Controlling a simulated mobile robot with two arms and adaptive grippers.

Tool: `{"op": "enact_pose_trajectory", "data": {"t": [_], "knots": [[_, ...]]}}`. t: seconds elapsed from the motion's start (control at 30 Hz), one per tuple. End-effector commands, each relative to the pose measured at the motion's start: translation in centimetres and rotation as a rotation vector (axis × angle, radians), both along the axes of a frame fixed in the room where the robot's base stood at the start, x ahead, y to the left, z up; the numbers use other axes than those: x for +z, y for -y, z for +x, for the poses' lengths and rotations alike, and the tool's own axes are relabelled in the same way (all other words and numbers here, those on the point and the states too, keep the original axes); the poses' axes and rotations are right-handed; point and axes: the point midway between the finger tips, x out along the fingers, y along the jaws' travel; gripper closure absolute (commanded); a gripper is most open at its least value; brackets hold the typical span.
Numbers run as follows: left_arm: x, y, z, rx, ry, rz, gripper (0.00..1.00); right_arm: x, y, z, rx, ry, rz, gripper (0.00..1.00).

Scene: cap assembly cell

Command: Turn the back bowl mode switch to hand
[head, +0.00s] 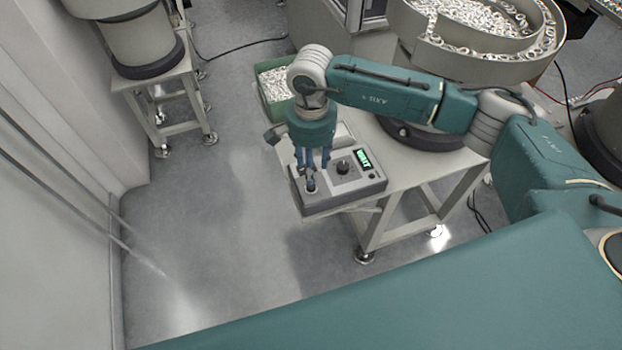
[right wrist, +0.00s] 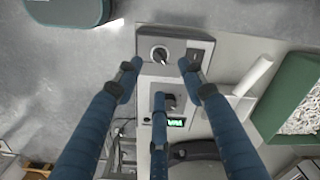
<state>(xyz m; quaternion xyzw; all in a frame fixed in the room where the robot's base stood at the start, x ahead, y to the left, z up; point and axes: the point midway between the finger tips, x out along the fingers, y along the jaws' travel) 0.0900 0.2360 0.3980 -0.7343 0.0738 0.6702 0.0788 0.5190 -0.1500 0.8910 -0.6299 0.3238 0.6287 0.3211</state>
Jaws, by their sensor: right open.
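A grey control box (head: 345,200) sits at the near end of the pale table. On its top are a rotary switch with a light round plate (head: 311,188), a dark knob (head: 343,167) and a lit green display. My right gripper (head: 312,170) points down over the light-plated switch, its fingers spread. In the right wrist view the open right gripper (right wrist: 160,76) has two fingers on either side of that switch (right wrist: 160,55) and one finger below it, over the dark knob (right wrist: 169,101). No finger clearly touches the switch. I cannot read its setting. My left gripper is out of view.
A green bin of pale parts (head: 272,88) stands behind the box. A large bowl feeder (head: 470,60) full of parts is at the back right, and another feeder (head: 138,45) stands at the back left. The floor left of the table is clear.

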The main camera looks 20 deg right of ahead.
Motion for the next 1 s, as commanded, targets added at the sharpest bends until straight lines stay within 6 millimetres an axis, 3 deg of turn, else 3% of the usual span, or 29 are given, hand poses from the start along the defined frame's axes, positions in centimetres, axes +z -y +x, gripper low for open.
{"op": "enact_pose_trajectory", "data": {"t": [0.2, 0.4, 0.8, 1.0], "knots": [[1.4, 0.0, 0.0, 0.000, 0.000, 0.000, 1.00, -4.1, -0.1, -0.1, -0.002, -0.004, 0.001, 0.60], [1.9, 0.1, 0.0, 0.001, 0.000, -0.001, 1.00, -6.7, -0.1, -0.1, -0.002, -0.003, 0.003, 0.60], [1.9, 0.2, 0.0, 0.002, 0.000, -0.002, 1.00, -7.6, -0.1, 0.0, -0.001, 0.000, 0.004, 0.60], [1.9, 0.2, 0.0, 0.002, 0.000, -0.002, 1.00, -7.6, -0.1, 0.0, -0.001, 0.000, 0.004, 1.00]]}}
